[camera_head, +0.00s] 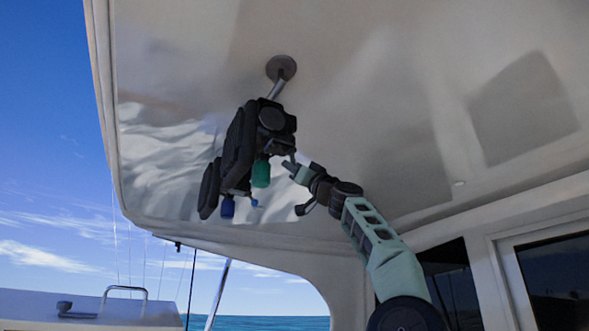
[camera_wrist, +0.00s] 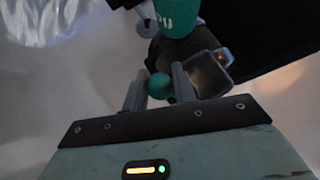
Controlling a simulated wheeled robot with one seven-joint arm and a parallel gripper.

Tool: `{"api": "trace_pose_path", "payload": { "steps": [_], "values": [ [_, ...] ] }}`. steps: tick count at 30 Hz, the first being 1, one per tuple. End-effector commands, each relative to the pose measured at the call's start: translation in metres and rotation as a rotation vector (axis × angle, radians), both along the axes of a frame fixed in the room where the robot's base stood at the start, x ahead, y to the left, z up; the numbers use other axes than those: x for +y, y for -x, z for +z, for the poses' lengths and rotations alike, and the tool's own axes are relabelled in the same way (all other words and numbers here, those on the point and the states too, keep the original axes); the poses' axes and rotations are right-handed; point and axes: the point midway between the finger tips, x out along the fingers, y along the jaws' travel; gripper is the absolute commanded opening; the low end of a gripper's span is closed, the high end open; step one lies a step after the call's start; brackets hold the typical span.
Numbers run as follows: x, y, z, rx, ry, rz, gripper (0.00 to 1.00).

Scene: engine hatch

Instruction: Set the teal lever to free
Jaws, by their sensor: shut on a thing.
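The teal lever shows in the wrist view as a round teal knob (camera_wrist: 160,87) between my two fingertips. My gripper (camera_wrist: 159,82) is shut on this knob. A teal cylinder (camera_wrist: 178,14) with pale lettering, only partly in view, is just beyond it. In the head view my gripper (camera_head: 291,165) reaches up from the lower right to the underside of the black hanging unit (camera_head: 240,145). The teal cylinder (camera_head: 261,174) hangs there, just left of my fingers. The lever knob cannot be made out in the head view. I cannot read any position mark for the lever.
The black unit hangs from a round ceiling mount (camera_head: 281,68). A blue cylinder (camera_head: 227,207) and a small blue knob (camera_head: 255,204) are lower on it. The pale ceiling (camera_head: 390,90) is close above my arm. Open air lies below the unit.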

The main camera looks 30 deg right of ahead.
Motion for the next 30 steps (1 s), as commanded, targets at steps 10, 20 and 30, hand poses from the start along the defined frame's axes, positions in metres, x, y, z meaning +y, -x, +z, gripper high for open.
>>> {"api": "trace_pose_path", "payload": {
  "steps": [10, 20, 30],
  "values": [
    [-0.001, 0.002, 0.003, -0.008, -0.004, 0.0, 0.04],
    [-0.001, 0.001, 0.002, -0.005, -0.003, -0.001, 0.48],
    [-0.007, 0.012, -0.016, -0.005, -0.001, -0.003, 0.48]
  ]
}}
